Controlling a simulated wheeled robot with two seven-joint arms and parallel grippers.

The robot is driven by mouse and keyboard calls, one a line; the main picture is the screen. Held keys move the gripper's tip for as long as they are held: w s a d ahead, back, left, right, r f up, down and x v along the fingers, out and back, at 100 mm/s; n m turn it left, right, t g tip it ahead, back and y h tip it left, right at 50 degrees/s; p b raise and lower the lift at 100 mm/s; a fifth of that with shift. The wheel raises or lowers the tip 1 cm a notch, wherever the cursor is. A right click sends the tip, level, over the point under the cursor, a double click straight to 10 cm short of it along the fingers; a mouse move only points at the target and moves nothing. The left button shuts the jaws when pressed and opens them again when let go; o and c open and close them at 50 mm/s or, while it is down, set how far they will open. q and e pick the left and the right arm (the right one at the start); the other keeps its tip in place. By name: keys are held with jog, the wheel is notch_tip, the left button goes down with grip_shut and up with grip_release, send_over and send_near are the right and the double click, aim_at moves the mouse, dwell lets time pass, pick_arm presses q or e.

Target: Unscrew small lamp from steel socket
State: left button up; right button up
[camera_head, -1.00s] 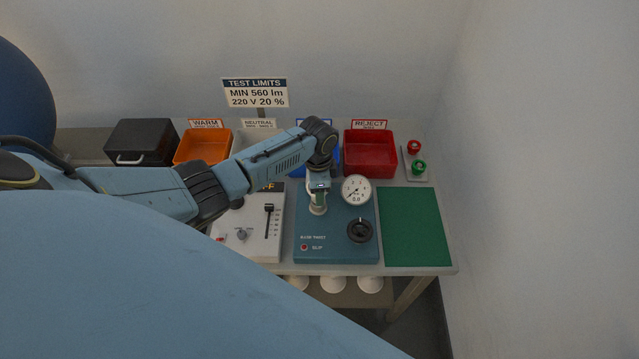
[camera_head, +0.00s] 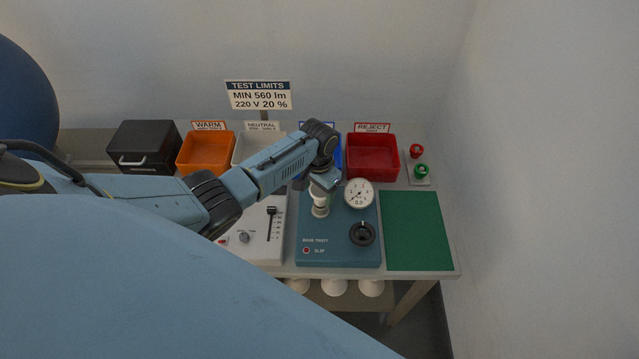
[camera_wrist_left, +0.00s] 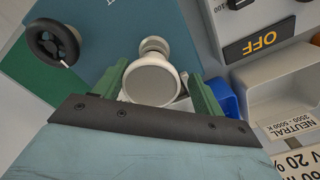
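The small lamp (camera_head: 320,194) is white with a round, flat face. It stands upright at the steel socket (camera_head: 320,210) on the blue base-twist unit (camera_head: 340,255). In the left wrist view the lamp's grey-white face (camera_wrist_left: 152,82) is seen end-on, with a narrower metallic part (camera_wrist_left: 154,45) beyond it. My left gripper (camera_head: 325,184) is just above the lamp. Its green fingers (camera_wrist_left: 158,92) stand apart on either side of the lamp face and look open, with a gap on the right side. How far the lamp sits in the socket cannot be told. My right gripper is not in view.
A dial gauge (camera_head: 359,194) and a black knob (camera_head: 362,233) stand close right of the lamp. A white control panel (camera_head: 262,245) is at left, its display reading OFF (camera_wrist_left: 262,41). Orange (camera_head: 206,152) and red (camera_head: 372,157) bins stand behind. The green mat (camera_head: 417,230) is clear.

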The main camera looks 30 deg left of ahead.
pick_arm(q)
jog(key=shift+d+r, duration=0.1)
jog(key=shift+d, duration=0.15)
jog(key=m, duration=0.6)
jog(key=shift+w+d, duration=0.15)
jog(key=m, duration=0.5)
jog(key=shift+d+m, duration=0.1)
jog(key=shift+m, duration=0.3)
jog(key=m+b, duration=0.1)
jog(key=m, duration=0.5)
jog(key=shift+w+d, duration=0.1)
jog(key=m+b, duration=0.1)
jog(key=m, duration=0.4)
jog(key=shift+d, duration=0.15)
